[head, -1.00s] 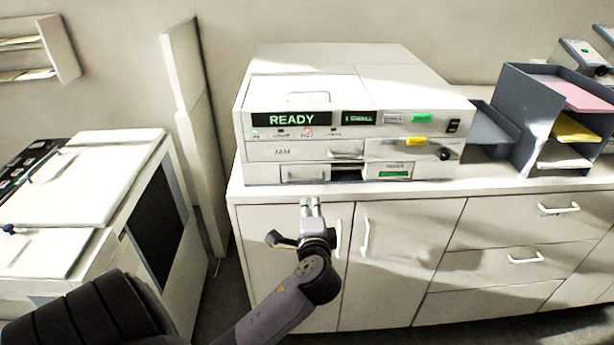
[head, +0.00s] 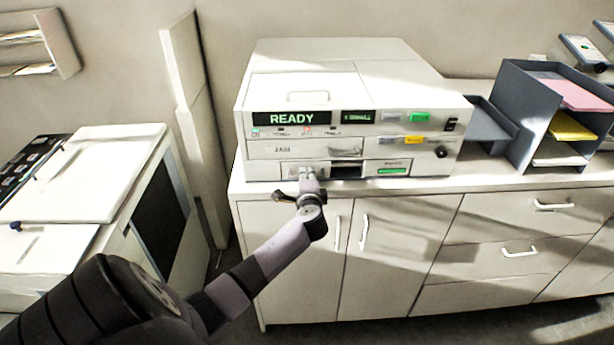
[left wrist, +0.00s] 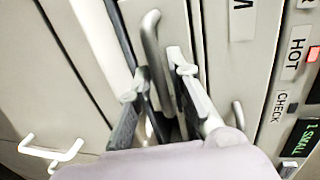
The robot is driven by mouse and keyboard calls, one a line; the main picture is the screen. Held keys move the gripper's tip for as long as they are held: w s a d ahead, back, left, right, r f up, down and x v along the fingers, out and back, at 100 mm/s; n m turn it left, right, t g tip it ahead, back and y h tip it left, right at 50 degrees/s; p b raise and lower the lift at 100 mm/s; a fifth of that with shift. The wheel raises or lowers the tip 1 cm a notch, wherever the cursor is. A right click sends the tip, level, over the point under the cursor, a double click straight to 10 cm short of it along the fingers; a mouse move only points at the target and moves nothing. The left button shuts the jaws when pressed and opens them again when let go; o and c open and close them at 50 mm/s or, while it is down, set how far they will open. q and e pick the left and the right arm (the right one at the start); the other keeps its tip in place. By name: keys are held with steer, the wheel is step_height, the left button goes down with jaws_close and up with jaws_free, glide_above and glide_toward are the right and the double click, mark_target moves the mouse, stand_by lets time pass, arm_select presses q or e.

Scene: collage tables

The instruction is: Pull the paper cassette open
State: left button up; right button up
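The paper cassette (head: 288,171) is the low drawer at the left of the white machine's front (head: 345,130). It looks shut, flush with the front. My left gripper (head: 308,174) is at the cassette front and covers part of it. In the left wrist view, the fingers of my left gripper (left wrist: 158,75) stand apart, with the grey bar handle (left wrist: 151,35) of the cassette between them. I cannot tell whether either finger touches the handle. My right gripper is not in view.
The machine stands on a white cabinet (head: 400,265) with handled doors and drawers. Above the cassette is the JAM drawer with its own handle (head: 345,151). Grey paper trays (head: 520,110) stand to the right. Another white machine (head: 85,190) is at the left.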

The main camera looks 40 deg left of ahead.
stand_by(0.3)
arm_select(q)
jaws_close()
stand_by(0.6)
